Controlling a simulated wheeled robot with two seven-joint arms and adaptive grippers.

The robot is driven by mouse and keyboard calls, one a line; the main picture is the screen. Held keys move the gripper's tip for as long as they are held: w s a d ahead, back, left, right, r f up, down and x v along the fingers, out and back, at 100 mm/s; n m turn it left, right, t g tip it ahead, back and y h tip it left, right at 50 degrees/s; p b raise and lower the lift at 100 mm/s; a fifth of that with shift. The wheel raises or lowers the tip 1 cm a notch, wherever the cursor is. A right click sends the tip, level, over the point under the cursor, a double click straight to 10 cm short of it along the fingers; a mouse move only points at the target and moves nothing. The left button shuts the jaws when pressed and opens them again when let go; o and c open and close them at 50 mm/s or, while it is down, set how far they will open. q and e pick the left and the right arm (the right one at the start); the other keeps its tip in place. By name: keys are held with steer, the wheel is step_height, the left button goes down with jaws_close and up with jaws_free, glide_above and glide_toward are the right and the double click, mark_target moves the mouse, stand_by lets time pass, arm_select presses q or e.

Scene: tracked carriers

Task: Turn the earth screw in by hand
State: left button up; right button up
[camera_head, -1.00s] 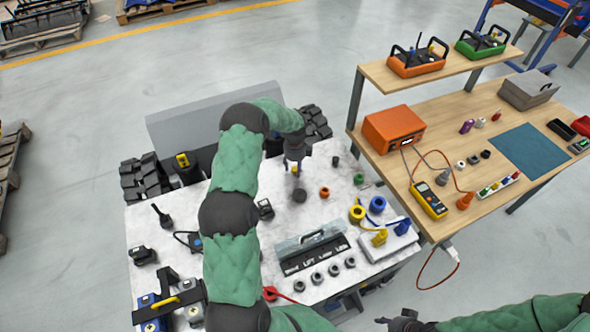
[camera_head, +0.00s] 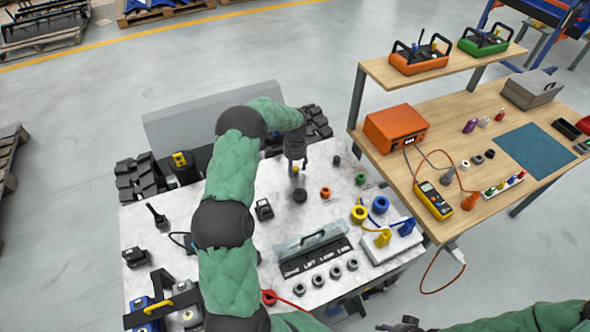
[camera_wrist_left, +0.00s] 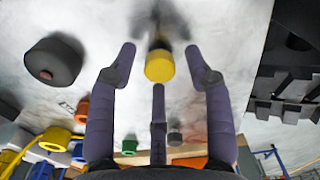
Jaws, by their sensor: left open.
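A yellow round knob, seemingly the earth screw (camera_wrist_left: 160,66), stands on the light worktop of the carrier (camera_head: 335,215). In the left wrist view it sits between the spread fingers of my left gripper (camera_wrist_left: 160,85), with visible gaps around it. The fingers look open and not touching it. In the head view my left gripper (camera_head: 297,165) hangs over the knob, pointing down, and partly hides it. My right gripper (camera_head: 402,325) shows only as a small dark part at the bottom edge; its fingers cannot be made out.
A dark round knob (camera_head: 300,196) and an orange ring (camera_head: 326,192) stand close by. Yellow (camera_head: 359,213) and blue (camera_head: 380,204) rings lie farther right. A wooden bench (camera_head: 450,165) with an orange box (camera_head: 396,128) and a yellow meter (camera_head: 433,200) stands at the right.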

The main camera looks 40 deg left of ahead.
arm_select(q)
steer(key=n, duration=0.3)
stand_by(0.4)
steer(key=c, duration=0.9)
steer(key=shift+c, duration=0.2)
steer(key=shift+m, duration=0.3)
steer(key=shift+m, duration=1)
steer(key=m+p, duration=0.1)
steer(key=m, duration=0.6)
